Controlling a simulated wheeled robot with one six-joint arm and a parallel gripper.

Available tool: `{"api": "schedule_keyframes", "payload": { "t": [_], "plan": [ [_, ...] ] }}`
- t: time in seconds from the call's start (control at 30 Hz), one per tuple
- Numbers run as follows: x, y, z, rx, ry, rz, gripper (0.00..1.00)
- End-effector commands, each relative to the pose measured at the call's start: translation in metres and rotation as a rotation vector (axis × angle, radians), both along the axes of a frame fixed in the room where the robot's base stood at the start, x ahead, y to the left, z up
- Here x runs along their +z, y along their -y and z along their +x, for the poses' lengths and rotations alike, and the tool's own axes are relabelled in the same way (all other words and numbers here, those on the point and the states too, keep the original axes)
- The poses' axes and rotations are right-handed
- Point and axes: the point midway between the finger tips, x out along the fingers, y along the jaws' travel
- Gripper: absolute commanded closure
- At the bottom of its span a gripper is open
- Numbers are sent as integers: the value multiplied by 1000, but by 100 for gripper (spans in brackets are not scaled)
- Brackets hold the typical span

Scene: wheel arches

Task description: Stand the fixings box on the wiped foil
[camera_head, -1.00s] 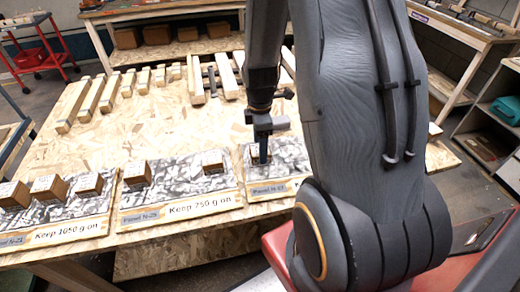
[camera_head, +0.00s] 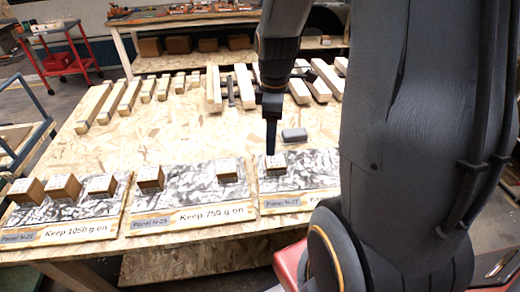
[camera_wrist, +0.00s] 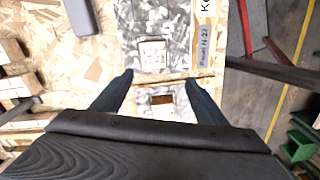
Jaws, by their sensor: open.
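Small brown cardboard boxes with white labelled tops stand on three foil-covered panels. One box (camera_head: 276,164) stands upright on the right panel, N-27 (camera_head: 300,184); in the wrist view that box (camera_wrist: 153,54) lies just beyond my fingertips. My gripper (camera_head: 271,152) points down above and just behind it, open and empty. In the wrist view my gripper (camera_wrist: 158,78) has its fingers spread wide. Another box (camera_wrist: 162,99) shows between the fingers, lower down on the neighbouring panel. I cannot read which box is the fixings box. My arm hides the right end of panel N-27.
The middle panel N-29 (camera_head: 190,196), marked "Keep 750 g on", holds two boxes. The left panel N-21 (camera_head: 100,207), marked "Keep 1050 g on", holds several. A grey case (camera_head: 294,134) lies behind panel N-27. Wooden bars (camera_head: 128,96) line the back; bare board lies between.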

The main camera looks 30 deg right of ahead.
Motion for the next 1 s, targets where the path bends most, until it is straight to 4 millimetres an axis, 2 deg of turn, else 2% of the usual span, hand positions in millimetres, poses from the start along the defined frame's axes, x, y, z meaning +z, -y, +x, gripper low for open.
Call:
{"api": "schedule_keyframes", "payload": {
  "t": [0.1, 0.3, 0.5, 0.7, 1.0],
  "plan": [
    [5, -28, -14, -220, 23, 4, 33],
    [9, -66, -41, -618, 59, 28, 33],
    [11, -90, -62, -903, 78, 56, 33],
    [11, -96, -69, -1004, 82, 67, 33],
    [11, -96, -69, -1008, 82, 67, 33]
  ]
}}
